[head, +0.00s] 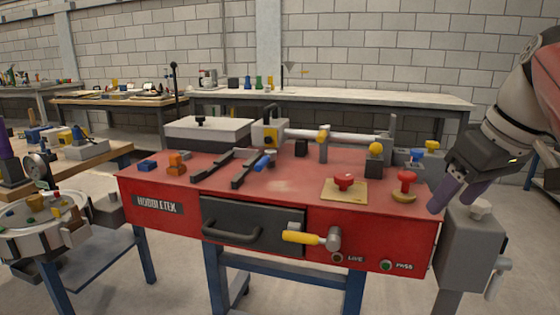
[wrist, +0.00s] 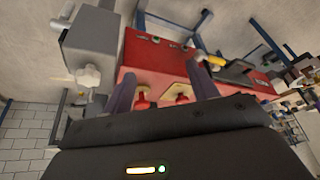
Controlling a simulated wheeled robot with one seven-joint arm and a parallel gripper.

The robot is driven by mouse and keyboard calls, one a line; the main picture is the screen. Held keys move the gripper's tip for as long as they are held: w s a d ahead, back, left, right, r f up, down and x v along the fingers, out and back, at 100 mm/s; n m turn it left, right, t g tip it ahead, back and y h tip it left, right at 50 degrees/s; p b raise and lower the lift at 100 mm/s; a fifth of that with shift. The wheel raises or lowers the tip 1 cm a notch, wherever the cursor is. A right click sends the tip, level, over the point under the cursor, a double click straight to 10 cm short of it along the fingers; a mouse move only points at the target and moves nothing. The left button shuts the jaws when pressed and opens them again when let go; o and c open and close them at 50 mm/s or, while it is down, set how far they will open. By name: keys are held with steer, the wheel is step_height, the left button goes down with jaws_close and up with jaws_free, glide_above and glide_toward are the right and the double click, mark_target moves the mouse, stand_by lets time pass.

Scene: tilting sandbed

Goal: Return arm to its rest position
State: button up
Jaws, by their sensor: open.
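My gripper (head: 452,196) is at the right end of the red bench (head: 150,203) in the head view, with its purple fingers pointing down and left. It is above and beside the grey box (head: 470,245) at the bench's right side. In the wrist view my gripper (wrist: 163,97) shows two purple fingers spread apart with nothing between them that it holds. Beyond the fingers the wrist view shows the red bench (wrist: 150,60) tilted, with two red knobs on its top. The grey box (wrist: 92,38) is at the upper left there.
A closed drawer (head: 250,222) and a yellow-handled lever (head: 305,238) are on the bench front. Red knobs (head: 344,182), black rails (head: 248,170) and a clamp bar (head: 350,138) crowd the top. A cluttered round table (head: 45,232) stands at left. A long table (head: 400,100) runs behind.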

steer(key=s+a+f+m, duration=0.1)
steer(key=s+a+f, duration=0.2)
steer(key=f, duration=0.5)
steer(key=s+a+f+m+t+h, duration=0.1)
steer(key=s+a+f, duration=0.2)
steer(key=f, duration=0.5)
steer(key=s+a+f+m+h, duration=0.1)
steer(key=s+a+f+m, duration=0.1)
steer(key=f, duration=0.6)
steer(key=s+a, duration=0.1)
steer(key=a, duration=0.1)
steer(key=shift+s+a, duration=0.35)
steer(key=shift+s, duration=0.05)
steer(key=shift+o, duration=0.2)
